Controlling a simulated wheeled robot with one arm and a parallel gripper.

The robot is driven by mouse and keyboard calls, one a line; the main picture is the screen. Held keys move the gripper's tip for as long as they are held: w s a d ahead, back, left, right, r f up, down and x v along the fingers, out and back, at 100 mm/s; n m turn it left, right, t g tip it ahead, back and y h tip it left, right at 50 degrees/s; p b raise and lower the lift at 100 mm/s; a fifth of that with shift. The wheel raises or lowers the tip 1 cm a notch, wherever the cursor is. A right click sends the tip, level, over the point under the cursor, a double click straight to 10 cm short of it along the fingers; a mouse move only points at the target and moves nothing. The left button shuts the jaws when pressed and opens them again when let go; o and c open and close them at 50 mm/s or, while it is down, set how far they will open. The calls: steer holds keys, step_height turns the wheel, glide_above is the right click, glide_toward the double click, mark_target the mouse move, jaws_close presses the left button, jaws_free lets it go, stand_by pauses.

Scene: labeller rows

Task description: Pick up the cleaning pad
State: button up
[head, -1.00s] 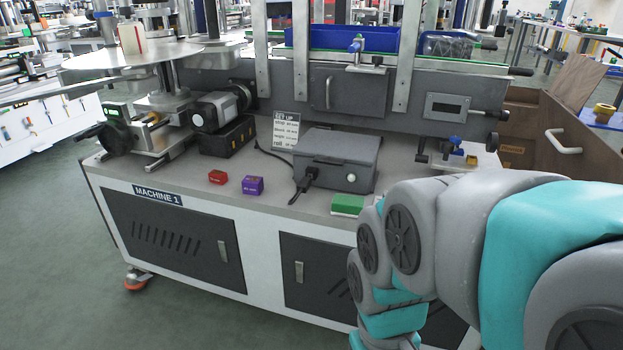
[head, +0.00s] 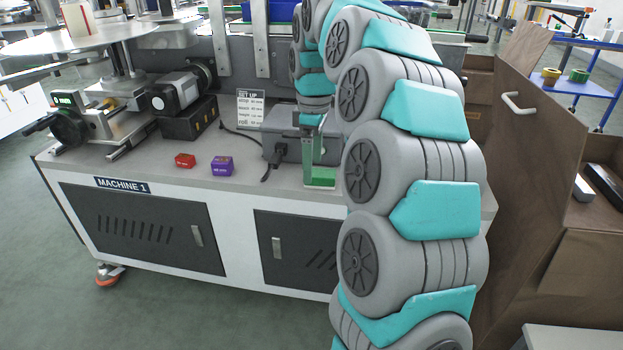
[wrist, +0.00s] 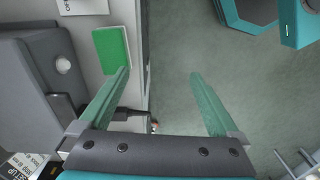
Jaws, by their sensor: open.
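The cleaning pad, a green block with a pale lower layer, lies on the machine's grey worktop near its front edge in the head view (head: 322,179). It also shows in the wrist view (wrist: 112,48), at the upper left, just beyond the left fingertip. My gripper (wrist: 160,80) is open with nothing between its green fingers. In the wrist view the gap between the fingers lies over the worktop edge and floor, right of the pad. In the head view my gripper (head: 313,158) points down above the pad; my arm hides part of the worktop.
A grey box (head: 285,140) with a plugged cable stands close behind the pad. A red box (head: 185,161) and a purple box (head: 222,166) sit to the left on the worktop. A brown wooden cabinet (head: 525,130) stands at the right.

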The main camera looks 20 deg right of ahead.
steer(key=n, duration=0.2)
glide_above(323, 173)
steer(key=shift+w+f, duration=0.1)
steer(key=shift+f, duration=4.35)
steer(key=c, duration=1.4)
steer(key=shift+c, duration=0.2)
steer(key=shift+r, duration=0.1)
steer(key=shift+r, duration=1.55)
steer(key=shift+s+a+r, duration=0.1)
steer(key=shift+s+r, duration=0.1)
steer(key=s+a+r+b, duration=0.1)
steer(key=s+a, duration=0.2)
steer(key=s, duration=1.2)
steer(key=shift+s+r+b, duration=0.2)
steer(key=shift+s+b, duration=0.05)
steer(key=shift+b, duration=0.05)
